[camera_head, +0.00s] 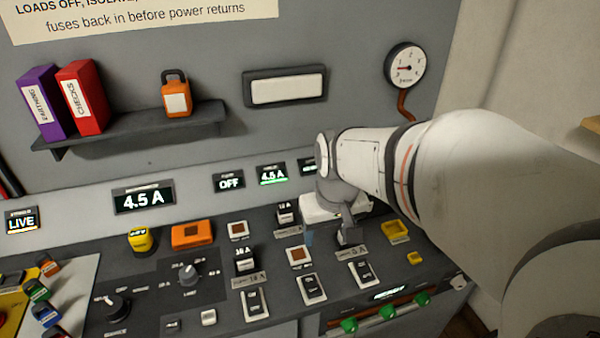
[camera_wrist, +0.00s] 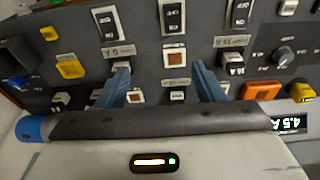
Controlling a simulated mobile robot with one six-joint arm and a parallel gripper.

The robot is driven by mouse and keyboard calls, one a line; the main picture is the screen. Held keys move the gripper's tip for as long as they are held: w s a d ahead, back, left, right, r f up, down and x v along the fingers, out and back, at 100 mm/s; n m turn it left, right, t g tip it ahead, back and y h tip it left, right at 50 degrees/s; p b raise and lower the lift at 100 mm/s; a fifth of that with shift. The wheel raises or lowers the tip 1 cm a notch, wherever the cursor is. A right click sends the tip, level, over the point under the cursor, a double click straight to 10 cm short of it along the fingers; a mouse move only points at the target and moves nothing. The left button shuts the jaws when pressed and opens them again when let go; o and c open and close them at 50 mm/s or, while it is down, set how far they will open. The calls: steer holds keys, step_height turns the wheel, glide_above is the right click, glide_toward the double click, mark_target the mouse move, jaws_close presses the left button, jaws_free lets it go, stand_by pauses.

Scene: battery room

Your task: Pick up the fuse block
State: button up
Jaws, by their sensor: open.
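Several black fuse blocks with white labels stand on the sloping panel, and I cannot tell which one the task names. One fuse block (camera_head: 246,262) marked in amps is left of my gripper; it also shows in the wrist view (camera_wrist: 233,62), right of the fingers. Another fuse block (camera_head: 287,212) is farther back and shows between the fingers in the wrist view (camera_wrist: 177,82). A third is partly hidden by a finger. My gripper (camera_head: 329,226) is open and empty over the panel; its blue fingers in the wrist view (camera_wrist: 160,68) straddle a square orange-brown socket (camera_wrist: 175,58).
Rocker switches (camera_head: 312,289) line the panel's front. A rotary knob (camera_head: 187,272), yellow button (camera_head: 141,240) and orange block (camera_head: 192,235) lie to the left. A yellow tray (camera_head: 395,231) is right. A shelf (camera_head: 130,128) holds binders and a padlock (camera_head: 176,98).

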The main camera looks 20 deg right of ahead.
steer(key=w+d+f, duration=0.2)
steer(key=w+d, duration=0.1)
steer(key=w, duration=0.1)
steer(key=w+d+f+g+p, duration=0.1)
steer(key=w+d+f, duration=0.2)
steer(key=w+d, duration=0.1)
steer(key=w+d+f+g, duration=0.1)
steer(key=w+d+f, duration=0.2)
steer(key=w+d, duration=0.1)
steer(key=shift+w+f, duration=0.25)
steer(key=shift+w, duration=0.15)
steer(key=shift+d+f, duration=0.2)
steer(key=shift+f, duration=0.15)
step_height(320, 180, down, 7)
steer(key=shift+w+f+p, duration=0.15)
steer(key=shift+f+p, duration=0.05)
steer(key=shift+p, duration=0.7)
steer(key=shift+c, duration=0.5)
steer(key=c, duration=1)
